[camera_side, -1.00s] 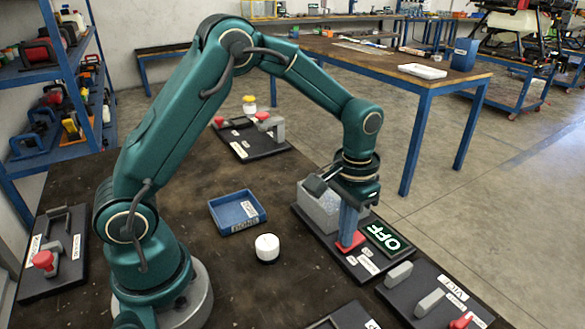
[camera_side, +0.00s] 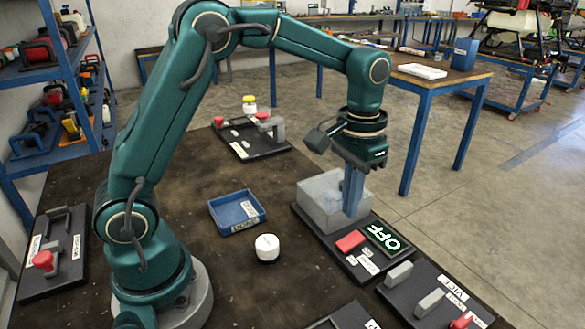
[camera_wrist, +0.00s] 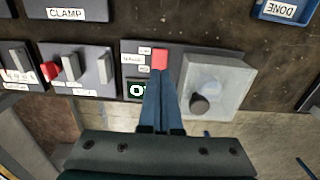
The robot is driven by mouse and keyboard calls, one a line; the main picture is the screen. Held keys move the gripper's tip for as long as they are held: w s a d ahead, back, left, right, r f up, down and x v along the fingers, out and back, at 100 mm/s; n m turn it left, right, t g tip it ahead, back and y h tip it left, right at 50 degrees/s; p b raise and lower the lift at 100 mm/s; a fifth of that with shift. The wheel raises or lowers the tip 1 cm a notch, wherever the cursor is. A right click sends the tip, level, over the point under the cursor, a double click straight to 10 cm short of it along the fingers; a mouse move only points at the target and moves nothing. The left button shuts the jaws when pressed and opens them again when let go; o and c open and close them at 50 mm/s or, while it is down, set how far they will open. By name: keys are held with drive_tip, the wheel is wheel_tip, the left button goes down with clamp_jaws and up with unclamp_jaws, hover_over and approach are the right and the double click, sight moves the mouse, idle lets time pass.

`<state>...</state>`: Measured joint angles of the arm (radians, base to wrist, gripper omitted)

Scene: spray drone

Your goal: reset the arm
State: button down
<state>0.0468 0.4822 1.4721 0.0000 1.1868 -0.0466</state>
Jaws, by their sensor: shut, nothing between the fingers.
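My gripper (camera_side: 352,190) is raised above the right side of the dark bench, in front of a grey box on a black panel. Its blue fingers are together and hold nothing. The grey box (camera_side: 322,205) has a dark round knob (camera_wrist: 200,104) in the wrist view. Beside it on the panel are a red block (camera_side: 350,241) and a lit display reading OFF (camera_side: 384,238). In the wrist view the fingers (camera_wrist: 160,76) point toward the red block (camera_wrist: 160,59) and cover part of the panel.
A blue tray (camera_side: 237,228) labelled DONE and a white-topped jar (camera_side: 267,247) sit mid-bench. Panels with grey handles and red knobs stand at the left (camera_side: 62,275), back (camera_side: 230,146) and front right (camera_side: 420,283). The bench between them is mostly clear.

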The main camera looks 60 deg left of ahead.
drive_tip(key=s+a+r+t, duration=0.1)
drive_tip(key=s+r+t, duration=0.3)
drive_tip(key=s+r, duration=0.4)
drive_tip(key=s+f+t, duration=0.1)
drive_tip(key=s+f, duration=0.1)
drive_tip(key=s, duration=0.5)
drive_tip(key=shift+s+a+f+t, duration=0.2)
drive_tip(key=shift+a+t, duration=0.05)
drive_tip(key=shift+t, duration=0.05)
